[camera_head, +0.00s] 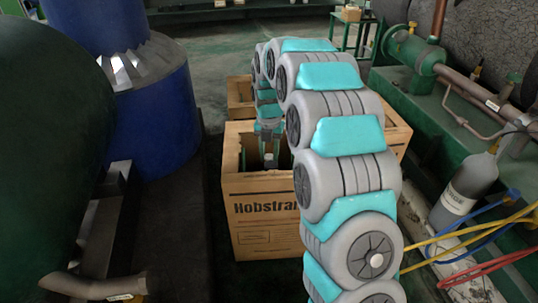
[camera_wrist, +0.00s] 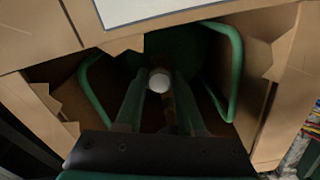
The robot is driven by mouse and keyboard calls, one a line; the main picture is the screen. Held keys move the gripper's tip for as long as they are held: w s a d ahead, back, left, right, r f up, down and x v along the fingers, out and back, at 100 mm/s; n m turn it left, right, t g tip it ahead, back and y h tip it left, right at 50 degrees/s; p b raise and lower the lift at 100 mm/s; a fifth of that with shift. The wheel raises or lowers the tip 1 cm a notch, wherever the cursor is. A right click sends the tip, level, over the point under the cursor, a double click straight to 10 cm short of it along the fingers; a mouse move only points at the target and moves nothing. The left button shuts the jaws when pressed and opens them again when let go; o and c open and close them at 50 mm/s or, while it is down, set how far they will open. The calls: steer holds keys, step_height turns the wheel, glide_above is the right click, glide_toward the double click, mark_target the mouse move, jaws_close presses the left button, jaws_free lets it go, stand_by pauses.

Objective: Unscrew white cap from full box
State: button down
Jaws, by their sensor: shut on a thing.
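The cardboard box (camera_head: 262,240) with "Hobstra..." printed on its front stands open on the floor. In the wrist view its torn cardboard flaps (camera_wrist: 35,35) frame a dark green container (camera_wrist: 170,50) with green handle bars inside. A round white cap (camera_wrist: 160,80) sits between my gripper's fingertips. My gripper (camera_wrist: 158,95) is shut on the cap from both sides. In the head view my gripper (camera_head: 269,160) points down into the box opening; the cap cannot be made out there. Whether the cap is still threaded on cannot be told.
Another cardboard box (camera_head: 240,92) stands behind. A blue column (camera_head: 155,110) and a dark green tank (camera_head: 45,150) stand left. At right are a grey bottle (camera_head: 468,185), yellow, blue and red hoses (camera_head: 485,232) and green pipework (camera_head: 430,58). Dark floor lies clear behind the boxes.

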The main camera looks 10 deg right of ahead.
mark_target(269, 156)
steer(key=shift+r+p, duration=1.05)
steer(key=shift+r, duration=1.3)
